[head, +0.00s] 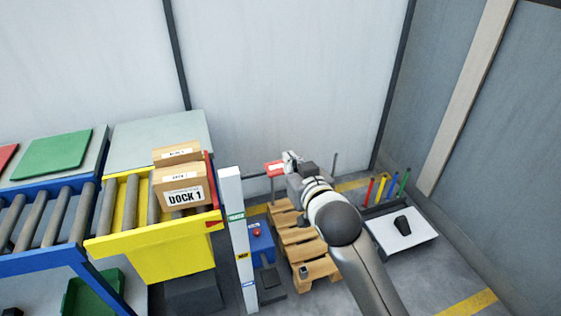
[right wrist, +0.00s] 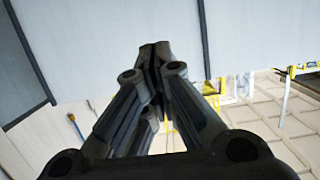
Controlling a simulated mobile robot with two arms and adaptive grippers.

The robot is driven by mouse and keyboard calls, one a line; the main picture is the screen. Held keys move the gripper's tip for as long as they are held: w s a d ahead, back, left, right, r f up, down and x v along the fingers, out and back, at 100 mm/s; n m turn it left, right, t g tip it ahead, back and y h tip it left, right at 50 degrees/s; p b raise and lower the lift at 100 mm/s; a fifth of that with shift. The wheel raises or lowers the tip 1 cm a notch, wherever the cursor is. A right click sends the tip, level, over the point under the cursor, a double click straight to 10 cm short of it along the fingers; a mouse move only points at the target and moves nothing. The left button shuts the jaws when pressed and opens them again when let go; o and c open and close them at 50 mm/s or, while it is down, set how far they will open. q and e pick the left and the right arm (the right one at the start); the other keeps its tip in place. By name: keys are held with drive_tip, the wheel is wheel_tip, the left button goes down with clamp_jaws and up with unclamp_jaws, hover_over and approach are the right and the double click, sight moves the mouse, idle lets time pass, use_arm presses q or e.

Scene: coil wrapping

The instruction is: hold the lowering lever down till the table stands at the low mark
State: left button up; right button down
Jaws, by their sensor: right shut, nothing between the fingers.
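The yellow lift table (head: 165,252) stands left of a white post (head: 233,190). The post carries a green mark (head: 236,217), a yellow mark (head: 243,256) and a low blue mark (head: 249,284). A red pointer (head: 214,222) on the table's right edge is about level with the green mark. A blue unit (head: 262,246) with a red knob (head: 257,232) stands right of the post; I cannot tell which part is the lowering lever. My right gripper (head: 290,157) is shut and empty, beyond the blue unit beside a red sign (head: 275,168). Its closed fingers (right wrist: 155,52) fill the wrist view's middle. My left gripper is out of view.
Two cartons (head: 180,188) sit on the lift table, the front one labelled DOCK 1. A roller conveyor (head: 45,222) adjoins it on the left. A wooden pallet (head: 300,246) lies below my right arm. A white table (head: 412,232) with a dark object stands at right.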

hover_over(278, 171)
wheel_tip(278, 171, down, 2)
drive_tip(key=shift+w+f+p, duration=0.15)
drive_tip(key=shift+f+p, duration=0.1)
drive_tip(key=shift+p, duration=0.15)
wheel_tip(278, 171, down, 3)
drive_tip(key=shift+r, duration=0.1)
drive_tip(key=shift+f, duration=0.65)
